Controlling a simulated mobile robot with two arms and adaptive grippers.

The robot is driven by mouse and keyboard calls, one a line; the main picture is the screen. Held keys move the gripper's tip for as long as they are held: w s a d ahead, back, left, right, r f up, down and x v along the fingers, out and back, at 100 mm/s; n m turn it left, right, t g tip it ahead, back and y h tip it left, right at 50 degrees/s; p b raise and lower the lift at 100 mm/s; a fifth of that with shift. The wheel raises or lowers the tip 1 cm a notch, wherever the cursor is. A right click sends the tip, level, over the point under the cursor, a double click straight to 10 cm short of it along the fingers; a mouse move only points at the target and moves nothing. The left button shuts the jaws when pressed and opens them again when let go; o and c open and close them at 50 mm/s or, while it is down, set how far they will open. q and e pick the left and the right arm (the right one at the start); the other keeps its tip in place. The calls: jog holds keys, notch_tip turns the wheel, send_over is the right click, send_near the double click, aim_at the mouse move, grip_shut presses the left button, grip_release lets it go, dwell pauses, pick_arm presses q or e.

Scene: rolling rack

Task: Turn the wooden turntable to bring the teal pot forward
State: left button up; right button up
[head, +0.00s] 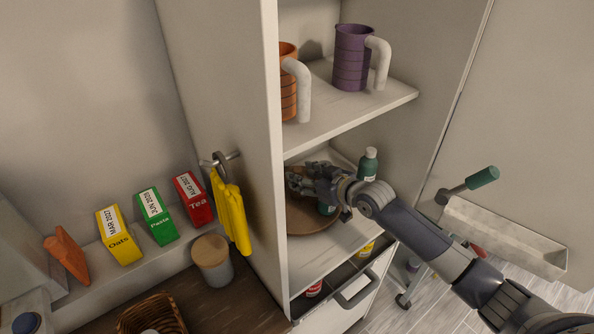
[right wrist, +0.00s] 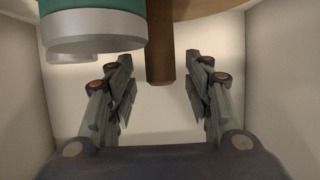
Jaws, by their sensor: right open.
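The wooden turntable (head: 305,222) is a round brown disc on the middle shelf, partly covered by my right gripper (head: 308,180). In the right wrist view its wooden edge (right wrist: 205,8) shows at the top. A brown wooden peg (right wrist: 160,45) extends from it between my right gripper's open fingers, with gaps on both sides. A teal pot with a grey end (right wrist: 92,28) is at upper left there, beside the peg. In the head view a small teal piece (head: 326,209) shows beneath the gripper; I cannot tell if it is the same pot. My left gripper is out of view.
A green bottle (head: 368,165) stands behind my right arm, its base hidden. Orange (head: 288,88) and purple (head: 352,58) mugs stand on the upper shelf (head: 345,118). The cabinet's side panel borders the left. A yellow cloth (head: 231,212) hangs outside it. An open drawer (head: 345,300) is below.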

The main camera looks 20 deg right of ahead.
jog(key=shift+x, duration=1.8)
jog(key=shift+r, duration=0.1)
grip_shut()
